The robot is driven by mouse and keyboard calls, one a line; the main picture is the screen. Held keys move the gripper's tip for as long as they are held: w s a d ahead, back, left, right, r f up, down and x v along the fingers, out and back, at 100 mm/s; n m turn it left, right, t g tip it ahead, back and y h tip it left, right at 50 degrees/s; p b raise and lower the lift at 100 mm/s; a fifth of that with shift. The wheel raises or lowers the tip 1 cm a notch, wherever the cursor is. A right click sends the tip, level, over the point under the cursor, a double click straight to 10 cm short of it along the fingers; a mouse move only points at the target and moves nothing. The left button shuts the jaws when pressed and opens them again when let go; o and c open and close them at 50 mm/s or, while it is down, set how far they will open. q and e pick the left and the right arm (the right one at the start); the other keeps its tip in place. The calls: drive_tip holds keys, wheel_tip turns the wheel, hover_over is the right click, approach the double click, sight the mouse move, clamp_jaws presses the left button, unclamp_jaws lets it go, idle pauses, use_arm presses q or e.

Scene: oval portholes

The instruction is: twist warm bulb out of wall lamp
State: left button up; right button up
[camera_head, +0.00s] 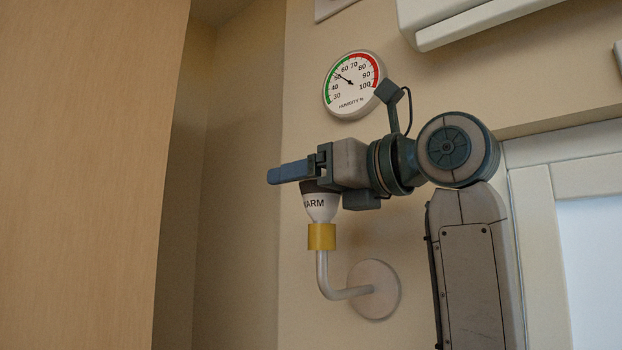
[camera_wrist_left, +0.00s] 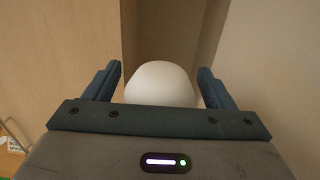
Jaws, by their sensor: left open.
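The warm bulb (camera_head: 320,208) is white, with dark lettering that reads "ARM", its first letter cut off. It stands upright in the yellow collar (camera_head: 321,237) of the wall lamp (camera_head: 324,272), whose bent pale arm runs to a round wall plate (camera_head: 375,288). My left gripper (camera_head: 288,173) is at the bulb's top and hides its upper part. In the left wrist view the bulb's rounded white top (camera_wrist_left: 160,84) sits between the two open blue fingers of my left gripper (camera_wrist_left: 159,70), with a gap visible on each side. My right gripper is in neither view.
A round humidity gauge (camera_head: 353,84) hangs on the wall just above my left wrist. A large wooden panel (camera_head: 85,170) fills the left side. A white unit (camera_head: 475,18) is at the top right, and a pale frame (camera_head: 545,215) stands right of my arm.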

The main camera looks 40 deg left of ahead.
use_arm(q)
drive_tip(key=c, duration=1.1)
drive_tip(key=shift+o, duration=0.2)
drive_tip(key=shift+n+g+p, duration=0.55)
drive_tip(key=shift+n+g, duration=0.05)
drive_tip(key=shift+g, duration=0.3)
drive_tip(key=shift+s+g, duration=0.1)
drive_tip(key=shift+g, duration=0.2)
drive_tip(key=shift+s+n+g+p, duration=0.1)
drive_tip(key=shift+n+g+p, duration=0.55)
drive_tip(key=shift+n+g, duration=0.35)
drive_tip(key=shift+g, duration=0.3)
drive_tip(key=shift+s+r+n+g+h+p, duration=0.1)
drive_tip(key=shift+n+g+h+p, duration=0.25)
drive_tip(key=shift+g, duration=0.25)
drive_tip(key=shift+n+g, duration=0.25)
drive_tip(key=shift+g, duration=0.05)
drive_tip(key=shift+s+d+n+g+h+p, duration=0.15)
drive_tip(key=shift+n+g+h+p, duration=0.3)
drive_tip(key=shift+n+g+p, duration=0.4)
drive_tip(key=shift+r+p, duration=0.5)
drive_tip(key=shift+r, duration=0.15)
